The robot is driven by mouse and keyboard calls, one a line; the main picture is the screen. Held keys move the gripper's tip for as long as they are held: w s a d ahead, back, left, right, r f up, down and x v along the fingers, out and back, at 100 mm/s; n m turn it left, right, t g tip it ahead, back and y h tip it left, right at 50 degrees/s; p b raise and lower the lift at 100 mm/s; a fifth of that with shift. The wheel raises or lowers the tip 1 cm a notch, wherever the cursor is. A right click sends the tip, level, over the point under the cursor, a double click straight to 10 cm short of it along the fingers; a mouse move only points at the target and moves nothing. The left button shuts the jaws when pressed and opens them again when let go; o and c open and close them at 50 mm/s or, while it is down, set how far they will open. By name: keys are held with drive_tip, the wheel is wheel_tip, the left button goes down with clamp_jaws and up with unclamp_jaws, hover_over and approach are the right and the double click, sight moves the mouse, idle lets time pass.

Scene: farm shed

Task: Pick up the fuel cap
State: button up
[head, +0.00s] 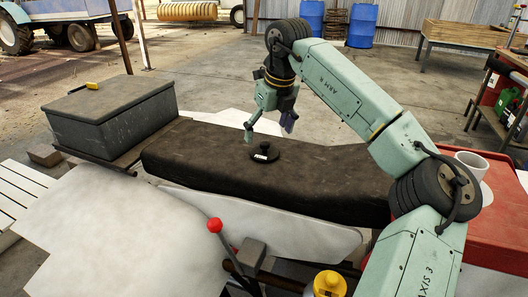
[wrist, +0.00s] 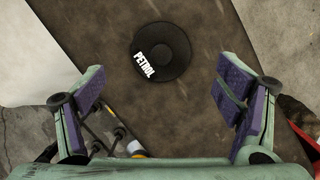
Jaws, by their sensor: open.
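The fuel cap (head: 264,153) is a round black cap with a raised knob, lying on a long dark seat (head: 330,175). The cap lies ahead of the fingers and is not touched.
A grey box (head: 110,115) with a yellow item (head: 92,86) on its lid stands left of the seat. A red-knobbed lever (head: 215,225) and a yellow cap (head: 329,284) are in front. A white mug (head: 470,165) stands on a red surface at right.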

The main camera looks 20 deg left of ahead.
sight(265, 143)
drive_tip(key=p+x, duration=0.1)
drive_tip(key=x, duration=0.4)
drive_tip(key=shift+w+a+f, duration=0.2)
drive_tip(key=shift+f, duration=0.1)
drive_tip(key=c, duration=1.3)
drive_tip(key=shift+r, duration=0.15)
